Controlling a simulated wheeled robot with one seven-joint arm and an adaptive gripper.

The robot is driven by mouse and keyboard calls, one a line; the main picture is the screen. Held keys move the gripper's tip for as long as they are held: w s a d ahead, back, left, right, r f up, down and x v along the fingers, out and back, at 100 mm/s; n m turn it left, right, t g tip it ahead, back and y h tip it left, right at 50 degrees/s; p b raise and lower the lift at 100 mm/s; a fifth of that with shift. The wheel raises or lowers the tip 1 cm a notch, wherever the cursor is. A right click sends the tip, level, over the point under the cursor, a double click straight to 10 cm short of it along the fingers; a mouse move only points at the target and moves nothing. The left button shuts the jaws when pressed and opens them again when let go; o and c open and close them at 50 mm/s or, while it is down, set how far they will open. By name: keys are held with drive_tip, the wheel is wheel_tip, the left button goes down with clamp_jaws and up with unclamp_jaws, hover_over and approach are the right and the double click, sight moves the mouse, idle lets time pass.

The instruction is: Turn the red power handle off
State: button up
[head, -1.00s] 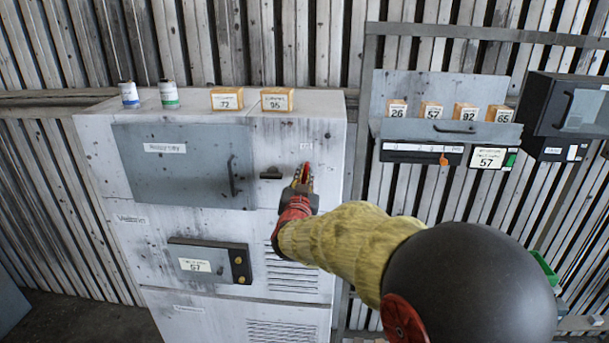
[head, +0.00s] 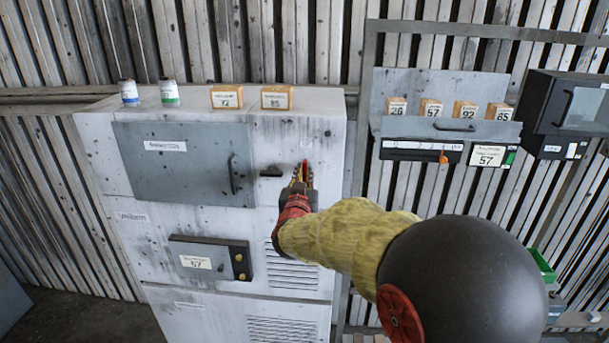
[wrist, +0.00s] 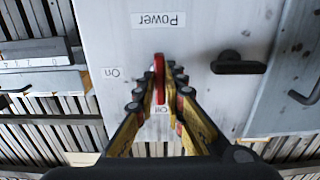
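The red power handle (wrist: 159,75) is on the pale cabinet front in the wrist view. Its long side runs up and down in that picture, with its lower end near the "Off" label (wrist: 163,110). The "On" label (wrist: 111,72) is to its left, and the upside-down "Power" label (wrist: 158,20) is above it. My gripper (wrist: 161,72) has its fingertips drawn in close on both sides of the handle and looks shut on it. The fingers hide part of the handle. In the head view, the handle (head: 305,171) shows as a small red piece between the fingertips.
A black latch (head: 270,172) is just left of the handle, beside a grey door (head: 180,165). Below is a dark-framed panel (head: 210,258). Cans and yellow boxes stand on the cabinet (head: 225,115). A shelf unit (head: 450,130) is to the right.

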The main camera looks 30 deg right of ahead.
drive_tip(key=o, duration=0.4)
drive_tip(key=v, duration=1.2)
drive_tip(key=shift+w+f, duration=0.1)
